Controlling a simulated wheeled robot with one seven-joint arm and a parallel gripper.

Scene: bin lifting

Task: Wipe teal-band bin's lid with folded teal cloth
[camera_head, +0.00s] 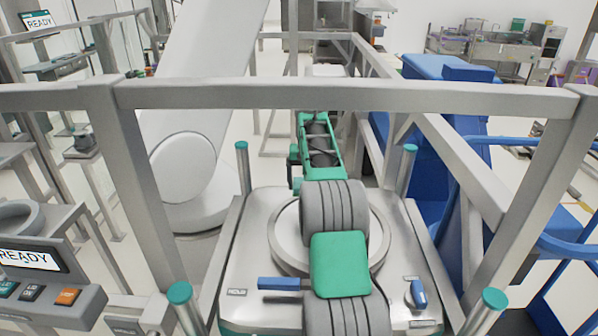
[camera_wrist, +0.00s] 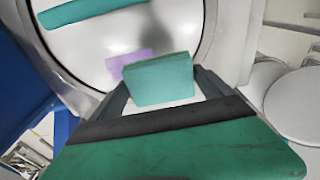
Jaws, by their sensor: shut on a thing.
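In the wrist view my gripper (camera_wrist: 158,90) is shut on the folded teal cloth (camera_wrist: 160,82), a small block-like pad between its dark fingers. Beyond the cloth is a round, pale grey lid (camera_wrist: 80,50) with a raised metal rim. A teal strip (camera_wrist: 105,10) crosses its upper left, and a purple patch (camera_wrist: 130,62) shows on it, partly hidden behind the cloth. A soft shadow lies on the lid above the cloth. I cannot tell whether the cloth touches the lid. In the head view the arm hides the gripper, cloth and lid.
A grey metal frame (camera_head: 350,96) crosses in front of me in the head view. Blue equipment (camera_head: 425,190) stands at right, a large pale cylinder (camera_head: 205,70) at left. Benches (camera_head: 500,50) are far back. Pale round shapes (camera_wrist: 300,105) show right of the lid.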

